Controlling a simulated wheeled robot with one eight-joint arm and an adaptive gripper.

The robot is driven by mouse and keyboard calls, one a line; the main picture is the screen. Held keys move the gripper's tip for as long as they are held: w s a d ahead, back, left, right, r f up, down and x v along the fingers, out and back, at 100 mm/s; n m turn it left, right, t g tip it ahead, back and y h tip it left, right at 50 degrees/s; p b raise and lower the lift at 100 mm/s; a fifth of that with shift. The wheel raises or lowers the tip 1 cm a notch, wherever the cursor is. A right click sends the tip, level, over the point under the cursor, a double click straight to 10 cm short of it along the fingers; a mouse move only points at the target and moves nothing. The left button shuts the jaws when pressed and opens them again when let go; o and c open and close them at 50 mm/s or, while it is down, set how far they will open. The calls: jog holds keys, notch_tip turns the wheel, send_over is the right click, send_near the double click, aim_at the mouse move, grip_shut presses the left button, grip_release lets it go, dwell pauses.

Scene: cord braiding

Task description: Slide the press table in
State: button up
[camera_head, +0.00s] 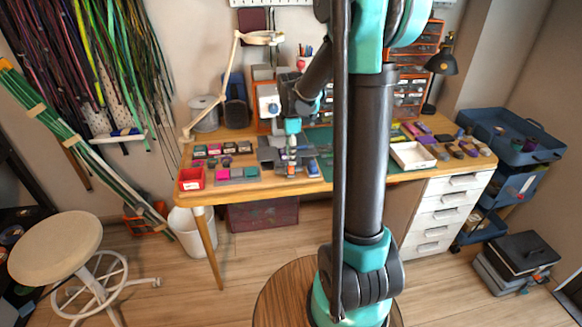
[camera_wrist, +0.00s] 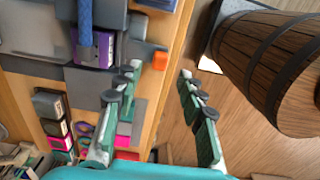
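The press (camera_head: 268,106), orange and white, stands at the back of the wooden desk. The grey press table (camera_head: 268,153) lies in front of it, partly hidden by my arm. In the wrist view grey plates (camera_wrist: 30,32) fill the upper left, and a purple block (camera_wrist: 92,50) sits on them with a blue bar above it. An orange tab (camera_wrist: 160,61) sticks out at their edge, near my fingertips. My gripper (camera_wrist: 158,74) is open and empty, its fingers apart over the desk's front edge. I cannot tell whether a finger touches the tab. In the head view it is above the press table area.
A red box (camera_head: 191,179) and small labelled boxes (camera_head: 222,148) are left of the press table. A white tray (camera_head: 412,156) and coloured blocks lie to the right. A lamp (camera_head: 205,103) arches over the desk's left. A stool (camera_head: 56,247) and bin (camera_head: 186,231) stand at front left.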

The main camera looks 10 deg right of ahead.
jog(key=shift+f, duration=2.85)
jog(key=shift+c, duration=0.4)
grip_shut()
